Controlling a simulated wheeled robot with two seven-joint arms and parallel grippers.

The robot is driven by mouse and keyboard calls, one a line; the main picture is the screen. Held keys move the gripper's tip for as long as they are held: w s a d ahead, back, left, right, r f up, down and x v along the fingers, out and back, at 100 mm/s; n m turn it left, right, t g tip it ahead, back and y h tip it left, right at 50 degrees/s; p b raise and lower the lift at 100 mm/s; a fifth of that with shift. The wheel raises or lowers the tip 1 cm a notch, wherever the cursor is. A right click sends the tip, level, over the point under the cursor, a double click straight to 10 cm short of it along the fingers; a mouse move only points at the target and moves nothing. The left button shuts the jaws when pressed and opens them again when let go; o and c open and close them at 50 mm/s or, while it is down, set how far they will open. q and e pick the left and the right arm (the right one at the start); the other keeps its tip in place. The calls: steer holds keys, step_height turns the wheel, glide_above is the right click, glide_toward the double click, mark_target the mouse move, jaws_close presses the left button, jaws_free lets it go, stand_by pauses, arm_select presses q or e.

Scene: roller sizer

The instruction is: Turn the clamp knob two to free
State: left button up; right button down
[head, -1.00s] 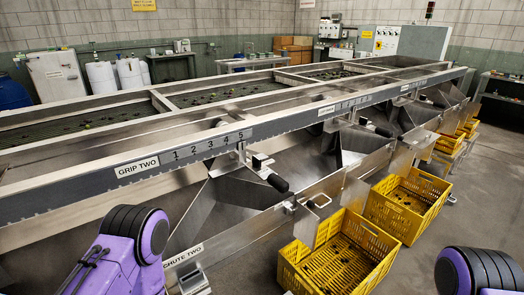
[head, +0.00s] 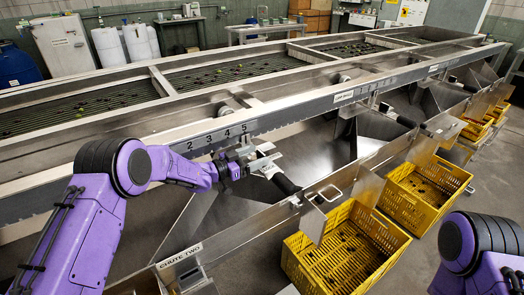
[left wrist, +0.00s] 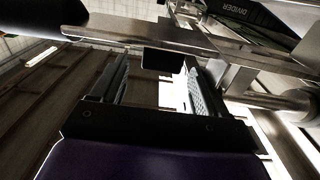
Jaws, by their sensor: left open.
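My left gripper (head: 238,160) is at the sizer's grey scale rail (head: 300,108), beside the metal clamp bracket (head: 262,160) below the numbers. A black handle (head: 285,183) sticks out from this bracket towards the lower right. In the left wrist view, my open gripper (left wrist: 153,85) has a finger on each side of a dark block (left wrist: 163,60) near the tips; I cannot tell whether this is clamp knob two or whether they touch. In the head view the knob cannot be made out behind the gripper. My right gripper is out of view.
The chute labelled CHUTE TWO (head: 180,255) lies below the bracket. Yellow crates (head: 350,250) stand along the front right. Further brackets with black handles (head: 407,122) line the rail. A label reading DIVIDER (left wrist: 238,8) shows in the left wrist view.

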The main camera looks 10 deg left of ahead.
mark_target(259, 154)
arm_select(q)
steer(key=x, duration=0.2)
steer(key=shift+w+d+f, duration=0.1)
steer(key=shift+w+d, duration=0.1)
steer(key=shift+w, duration=0.15)
steer(key=shift+d, duration=0.2)
steer(key=shift+w, duration=0.1)
steer(key=shift+c, duration=0.3)
steer(key=c, duration=0.9)
